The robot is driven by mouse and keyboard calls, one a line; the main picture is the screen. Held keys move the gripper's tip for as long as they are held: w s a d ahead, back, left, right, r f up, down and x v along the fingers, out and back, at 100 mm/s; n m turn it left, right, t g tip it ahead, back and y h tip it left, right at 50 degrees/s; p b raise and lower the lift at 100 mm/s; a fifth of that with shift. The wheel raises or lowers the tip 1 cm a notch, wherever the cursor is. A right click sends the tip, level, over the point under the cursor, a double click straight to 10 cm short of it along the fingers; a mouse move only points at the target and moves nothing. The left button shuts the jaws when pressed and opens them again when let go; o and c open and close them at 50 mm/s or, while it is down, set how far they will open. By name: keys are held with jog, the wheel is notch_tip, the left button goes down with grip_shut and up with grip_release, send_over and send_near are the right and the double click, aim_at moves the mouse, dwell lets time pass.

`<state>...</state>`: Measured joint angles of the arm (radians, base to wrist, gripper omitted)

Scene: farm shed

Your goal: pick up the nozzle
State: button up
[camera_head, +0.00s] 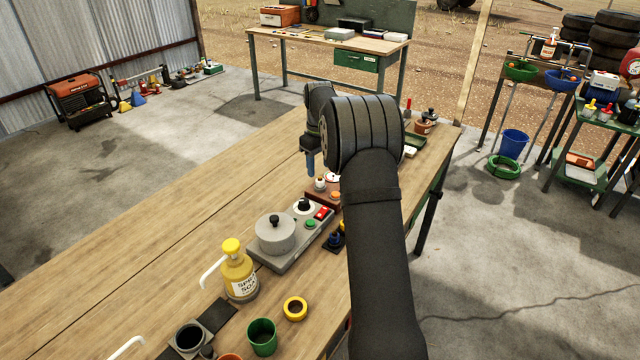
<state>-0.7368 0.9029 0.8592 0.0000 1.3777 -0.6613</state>
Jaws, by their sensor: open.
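My gripper (310,164) hangs over the far half of the workbench, pointing down with a blue finger showing. It is open, and I see nothing between its fingers. Just below it, small parts with white and red tops (321,184) stand by a brown block (326,195). A small dark blue part (335,241) sits partly behind my arm. I cannot tell for sure which small part is the nozzle; my arm hides part of the bench.
On the workbench (150,250) stand a grey device with a round pot (275,235), a yellow bottle (238,270), a green cup (262,337) and a yellow ring (295,308). A terracotta pot (423,127) is at the far end. The bench's left side is clear.

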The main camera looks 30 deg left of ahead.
aim_at(320, 177)
notch_tip(320, 177, down, 5)
jog(key=shift+d+r, duration=0.1)
jog(key=shift+r, duration=0.05)
grip_shut()
jog(key=shift+r, duration=0.2)
